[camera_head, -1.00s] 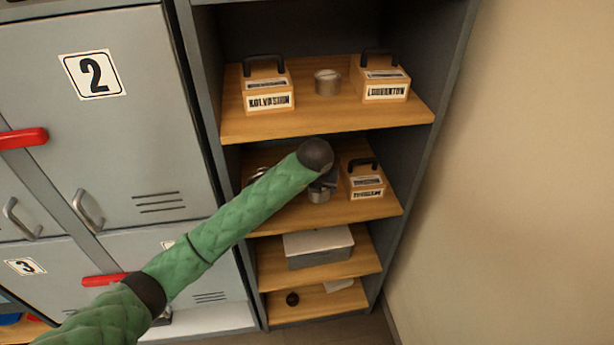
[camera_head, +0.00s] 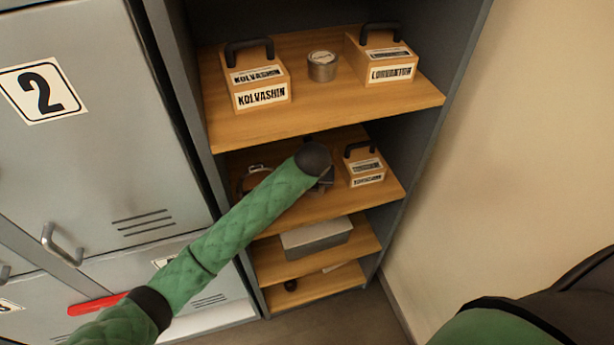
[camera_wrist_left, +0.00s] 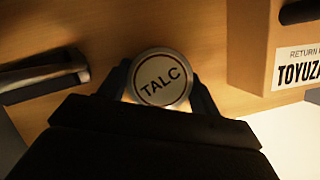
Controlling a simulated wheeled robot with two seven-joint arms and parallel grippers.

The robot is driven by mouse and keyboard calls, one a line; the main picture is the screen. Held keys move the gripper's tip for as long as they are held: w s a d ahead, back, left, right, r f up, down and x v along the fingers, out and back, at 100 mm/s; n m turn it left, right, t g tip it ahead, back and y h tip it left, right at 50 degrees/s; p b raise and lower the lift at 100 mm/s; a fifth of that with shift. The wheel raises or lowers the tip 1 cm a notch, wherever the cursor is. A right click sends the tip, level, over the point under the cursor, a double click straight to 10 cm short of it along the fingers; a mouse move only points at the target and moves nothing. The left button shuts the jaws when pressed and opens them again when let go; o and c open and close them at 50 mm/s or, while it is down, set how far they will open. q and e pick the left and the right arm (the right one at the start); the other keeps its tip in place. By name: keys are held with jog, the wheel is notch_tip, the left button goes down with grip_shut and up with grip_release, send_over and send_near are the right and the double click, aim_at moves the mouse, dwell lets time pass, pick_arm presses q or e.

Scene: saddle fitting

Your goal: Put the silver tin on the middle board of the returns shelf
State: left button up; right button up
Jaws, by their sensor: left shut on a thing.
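A silver tin (camera_wrist_left: 161,79) with a round lid reading TALC sits between the two fingers of my left gripper (camera_wrist_left: 158,92) in the left wrist view. The gripper is shut on it. In the head view my left gripper (camera_head: 323,181) is at the second board from the top of the shelf (camera_head: 310,206), largely hidden behind my green arm, and the tin cannot be made out there. Whether the tin touches the board is unclear. My right gripper is out of view.
The top board (camera_head: 330,108) holds two handled boxes and another silver tin (camera_head: 322,66). A grey box (camera_head: 316,238) stands below. Lockers are left, a wall right.

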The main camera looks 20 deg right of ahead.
pick_arm(q)
jog(key=shift+s+d, duration=0.2)
jog(key=shift+s, duration=0.1)
jog(key=shift+s+r, duration=0.1)
jog(key=shift+r, duration=0.05)
jog(key=shift+w+a+f, duration=0.1)
jog(key=shift+w+f, duration=0.1)
jog(key=o, duration=0.9)
jog(key=shift+o, duration=0.9)
jog(key=shift+s+r, duration=0.1)
jog(key=shift+r, duration=0.15)
jog(key=shift+p+v, duration=0.65)
jog(key=shift+v, duration=0.55)
jog(key=p+v, duration=0.1)
jog(key=v, duration=0.2)
jog(key=s+a+b, duration=0.1)
jog(key=s+a, duration=0.3)
jog(key=s, duration=0.7)
jog(key=shift+f, duration=0.35)
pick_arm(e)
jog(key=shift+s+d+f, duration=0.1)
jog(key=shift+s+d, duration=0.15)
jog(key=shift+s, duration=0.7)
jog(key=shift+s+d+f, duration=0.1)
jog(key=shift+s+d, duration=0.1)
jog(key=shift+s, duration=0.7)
